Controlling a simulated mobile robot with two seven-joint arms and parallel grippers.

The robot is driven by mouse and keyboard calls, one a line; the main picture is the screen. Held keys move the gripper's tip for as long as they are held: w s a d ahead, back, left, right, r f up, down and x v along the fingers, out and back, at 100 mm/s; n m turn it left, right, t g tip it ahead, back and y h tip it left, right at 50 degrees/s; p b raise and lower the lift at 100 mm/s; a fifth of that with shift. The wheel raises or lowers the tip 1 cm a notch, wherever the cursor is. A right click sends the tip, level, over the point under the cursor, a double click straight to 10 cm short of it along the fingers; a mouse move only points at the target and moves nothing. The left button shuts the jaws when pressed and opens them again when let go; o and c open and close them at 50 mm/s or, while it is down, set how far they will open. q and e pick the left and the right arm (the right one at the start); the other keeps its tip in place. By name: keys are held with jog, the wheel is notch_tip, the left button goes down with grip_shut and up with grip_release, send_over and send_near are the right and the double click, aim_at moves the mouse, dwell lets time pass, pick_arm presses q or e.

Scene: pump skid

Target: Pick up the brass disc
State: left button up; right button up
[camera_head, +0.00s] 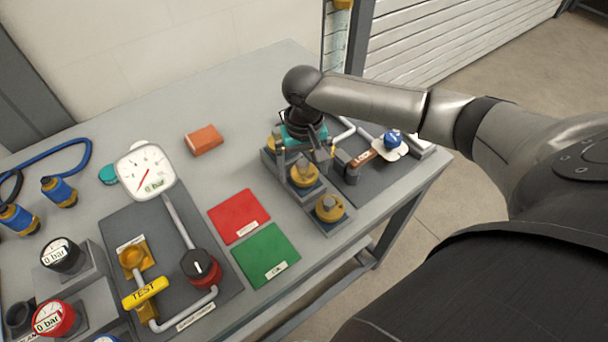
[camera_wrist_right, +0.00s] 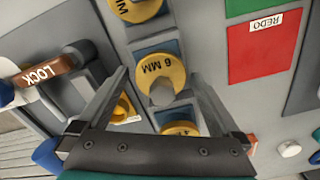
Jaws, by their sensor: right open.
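Several brass-yellow discs with knobs sit in a row on a grey stepped rack (camera_head: 350,212). The middle disc (camera_head: 305,175) is marked "6 MM" in the right wrist view (camera_wrist_right: 176,72). Another disc (camera_head: 329,208) is on the near end, also at the top of the wrist view (camera_wrist_right: 135,8). A third disc (camera_head: 275,143) is at the far end, partly hidden by my gripper; it shows low in the wrist view (camera_wrist_right: 180,129). My right gripper (camera_head: 306,155) is open above the rack. In the wrist view its fingers (camera_wrist_right: 158,74) lie either side of the middle disc, holding nothing. My left gripper is out of view.
A red mat (camera_head: 238,215) and a green mat (camera_head: 265,254) lie left of the rack. A lock panel with a blue knob (camera_head: 392,139) stands close on its right. A gauge (camera_head: 146,170), test panel (camera_head: 190,305) and orange block (camera_head: 203,140) are further left.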

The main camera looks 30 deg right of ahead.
aim_at(303, 162)
jog(key=shift+c, duration=0.4)
jog(key=c, duration=1.4)
notch_tip(303, 162, up, 20)
jog(key=p, duration=0.4)
